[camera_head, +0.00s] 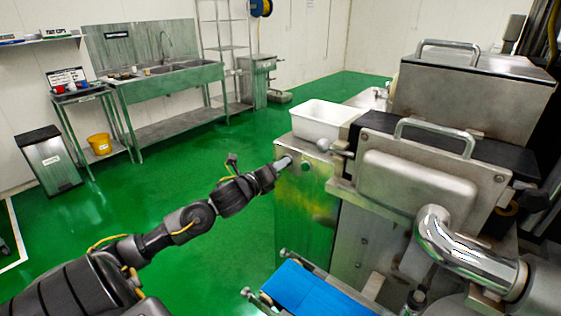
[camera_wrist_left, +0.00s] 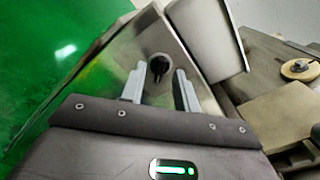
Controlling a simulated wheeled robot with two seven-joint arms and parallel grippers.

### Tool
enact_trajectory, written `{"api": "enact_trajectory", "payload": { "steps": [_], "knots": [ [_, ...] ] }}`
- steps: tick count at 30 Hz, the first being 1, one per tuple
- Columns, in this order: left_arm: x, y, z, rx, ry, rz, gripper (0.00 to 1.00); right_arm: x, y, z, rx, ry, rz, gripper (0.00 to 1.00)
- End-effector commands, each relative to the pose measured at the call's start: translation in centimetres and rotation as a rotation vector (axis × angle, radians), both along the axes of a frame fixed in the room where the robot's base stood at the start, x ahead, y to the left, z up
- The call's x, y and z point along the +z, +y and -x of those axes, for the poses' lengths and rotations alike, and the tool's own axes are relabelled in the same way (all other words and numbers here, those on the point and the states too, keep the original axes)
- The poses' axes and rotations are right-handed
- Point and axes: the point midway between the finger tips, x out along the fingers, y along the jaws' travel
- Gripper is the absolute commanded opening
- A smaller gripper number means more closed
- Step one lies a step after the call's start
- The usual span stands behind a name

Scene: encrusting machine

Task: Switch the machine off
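The encrusting machine (camera_head: 420,180) is a large steel unit at the right of the head view. Its steel cabinet side (camera_head: 305,215) faces my left arm. In the left wrist view a black rotary knob (camera_wrist_left: 159,65) sits on a steel panel (camera_wrist_left: 130,55). My left gripper (camera_head: 286,162) is close to the upper part of the cabinet. In the wrist view its two fingers (camera_wrist_left: 160,88) are apart, with the knob showing between and beyond their tips; I see no contact. In the head view the knob cannot be made out. My right gripper is out of view.
A white tub (camera_head: 324,121) stands on the machine just above the panel, close to my left gripper. A blue conveyor belt (camera_head: 315,292) juts out low in front. A sink table (camera_head: 165,85), a bin (camera_head: 48,165) and a yellow bucket (camera_head: 99,144) stand far off. Green floor between is clear.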

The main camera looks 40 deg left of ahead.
Motion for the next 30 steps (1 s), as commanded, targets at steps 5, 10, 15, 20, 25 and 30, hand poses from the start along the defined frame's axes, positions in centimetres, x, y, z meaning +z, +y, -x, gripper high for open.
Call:
{"api": "enact_trajectory", "payload": {
  "steps": [5,10,15,20,25,30],
  "knots": [
    [0.09,0.01,-1.04,0.0,-0.001,0.0,0.31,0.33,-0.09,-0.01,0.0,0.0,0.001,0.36],
    [-0.02,-0.01,-1.17,-0.001,0.0,0.0,0.31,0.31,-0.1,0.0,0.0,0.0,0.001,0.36],
    [-0.01,-0.01,-1.14,-0.001,-0.001,0.0,0.24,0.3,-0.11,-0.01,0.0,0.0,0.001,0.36],
    [0.0,0.0,-1.13,-0.001,-0.001,0.0,0.03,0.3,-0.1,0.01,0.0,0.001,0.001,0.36],
    [0.0,0.0,-1.13,-0.001,-0.001,0.0,0.0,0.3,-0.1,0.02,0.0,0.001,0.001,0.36],
    [0.04,0.01,-1.13,-0.001,-0.001,0.014,0.0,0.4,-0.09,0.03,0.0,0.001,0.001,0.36]
  ]
}}
